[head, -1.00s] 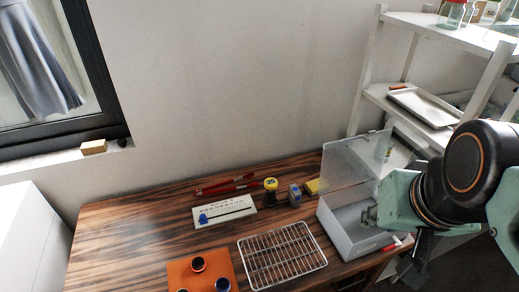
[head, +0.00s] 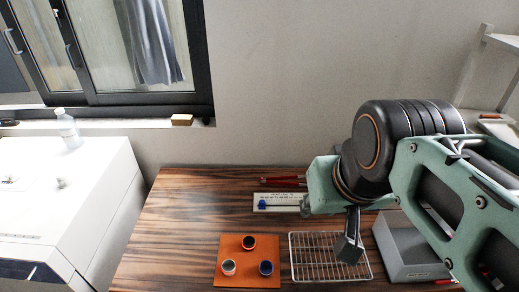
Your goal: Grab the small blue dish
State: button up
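The small blue dish (head: 266,268) is a little round dark-centred dish with a blue rim. It stands at the right front of the orange mat (head: 239,280). A white dish with a reddish rim (head: 228,267) is to its left, and a dark dish with a red rim (head: 249,242) is behind them. My gripper (head: 348,250) points down over the right part of the wire rack, right of the blue dish and apart from it. My wrist hides part of it, so its opening is unclear. I see nothing held in it.
The wire rack (head: 308,277) lies right of the mat. A grey box (head: 412,252) stands farther right, partly behind my arm. A white card with a blue item (head: 274,203) and red pens (head: 283,181) lie behind. The left tabletop is clear, beside a white appliance (head: 75,205).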

aim_at(266, 267)
jog(key=k+l+u, duration=0.1)
jog(key=u, duration=0.3)
jog(key=j+z, duration=0.25)
jog(key=i+j+z, duration=0.1)
jog(key=j+z, duration=0.2)
jog(key=k+j, duration=0.1)
jog(key=k, duration=0.2)
jog(key=i+j+z, duration=0.15)
jog(key=j+z, duration=0.15)
jog(key=i+j+z, duration=0.15)
jog(key=j+z, duration=0.15)
jog(key=k+j+z, duration=0.2)
jog(key=z, duration=0.15)
jog(key=k+j+z, duration=0.2)
jog(key=z, duration=0.15)
jog(key=i+l+u, duration=0.15)
jog(key=u, duration=0.2)
jog(key=i+l+u, duration=0.2)
jog(key=u, duration=0.15)
jog(key=i, duration=0.05)
